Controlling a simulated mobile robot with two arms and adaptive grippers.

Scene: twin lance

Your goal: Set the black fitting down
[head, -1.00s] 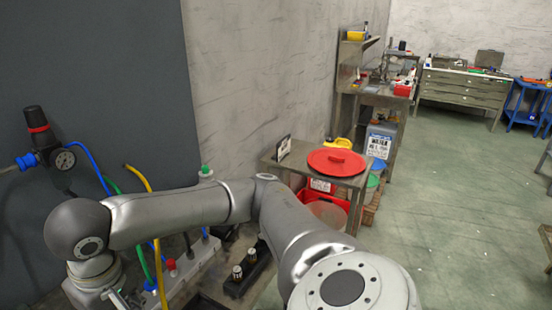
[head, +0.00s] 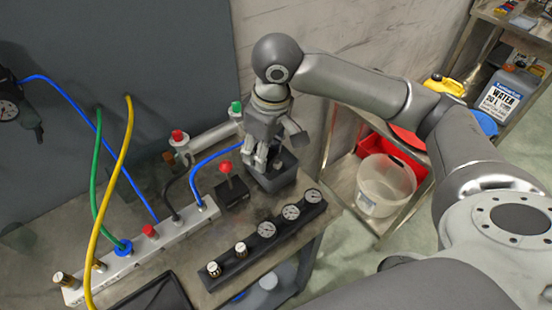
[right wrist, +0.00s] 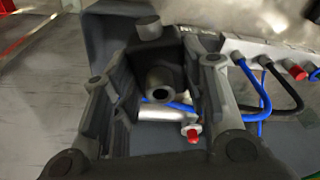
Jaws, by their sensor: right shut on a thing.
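My right gripper (head: 262,165) points down at the back right of the bench, at a dark grey open-topped box (head: 272,184). In the right wrist view, the black fitting (right wrist: 161,78) sits between the fingers of my right gripper (right wrist: 160,98), which is shut on it. The fitting has a round open end facing the camera and a grey stub at its top. In the head view the fitting is mostly hidden by the gripper, and I cannot tell whether it touches the box floor. My left gripper is not in view.
A red-knobbed valve (head: 229,184) stands just left of the box. A black strip with three gauges (head: 267,229) lies in front. A clear tub (head: 386,184) sits right of the bench.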

